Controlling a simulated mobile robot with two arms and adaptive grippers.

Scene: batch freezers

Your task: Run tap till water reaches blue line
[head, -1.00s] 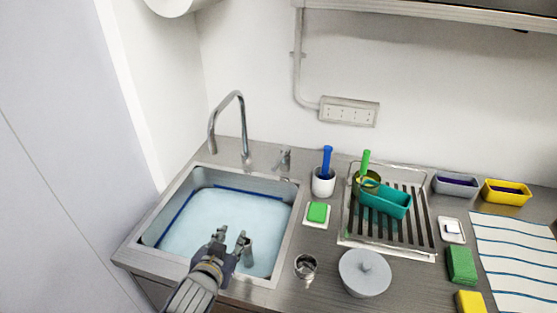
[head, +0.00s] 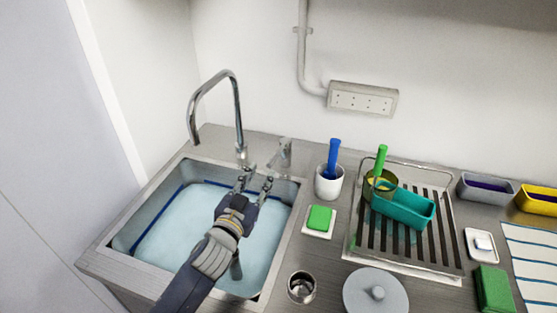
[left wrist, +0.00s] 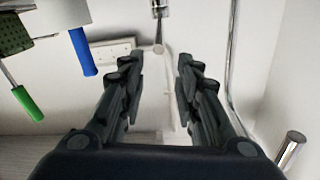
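The steel sink (head: 150,215) holds pale blue water (head: 180,232). A dark blue line (head: 165,218) runs along the inner walls; it shows at the back and left, close above the water's edge. The curved tap spout (head: 236,100) stands behind the sink, and I see no stream from it. A small steel tap lever (head: 284,152) stands to its right. My left gripper (head: 255,180) is open and empty over the sink's back edge, in front of the lever and apart from it. Its spread fingers also show in the left wrist view (left wrist: 158,62). My right gripper is out of view.
Right of the sink stand a white cup (head: 328,184) with a blue-handled tool, a green sponge (head: 319,218), a metal cup (head: 301,287) and a grey lid (head: 376,291). A drying rack (head: 400,262) holds a teal tub (head: 405,208). A wall is at left.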

